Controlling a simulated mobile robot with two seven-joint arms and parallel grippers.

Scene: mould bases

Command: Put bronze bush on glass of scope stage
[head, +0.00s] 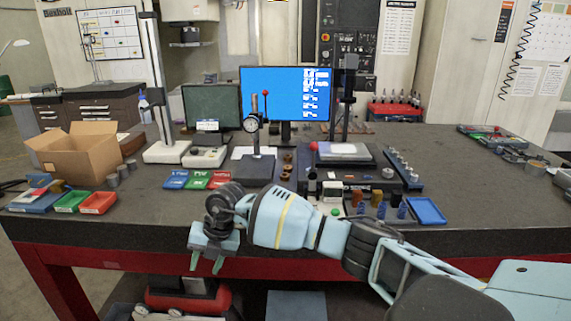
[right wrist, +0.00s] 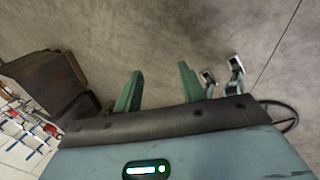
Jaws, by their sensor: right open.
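Small brown, bronze-coloured pieces (head: 287,168) stand in a short row on the table, just left of the scope; they look like bushes, but are too small to tell apart. The scope stage (head: 343,150) has a pale glass plate on a dark base, under a tall column, and nothing can be made out on it. My right gripper (head: 204,265) hangs in front of the table's front edge, left of and well away from both, fingers downward. In the right wrist view its two green fingers (right wrist: 160,88) are apart with nothing between them. My left gripper is out of view.
A dial gauge stand (head: 254,150) is left of the brown pieces. Red, green and blue trays (head: 194,179) lie before it. A cardboard box (head: 78,155) is at left. A blue tray (head: 427,211) lies at front right. The table's right part is largely clear.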

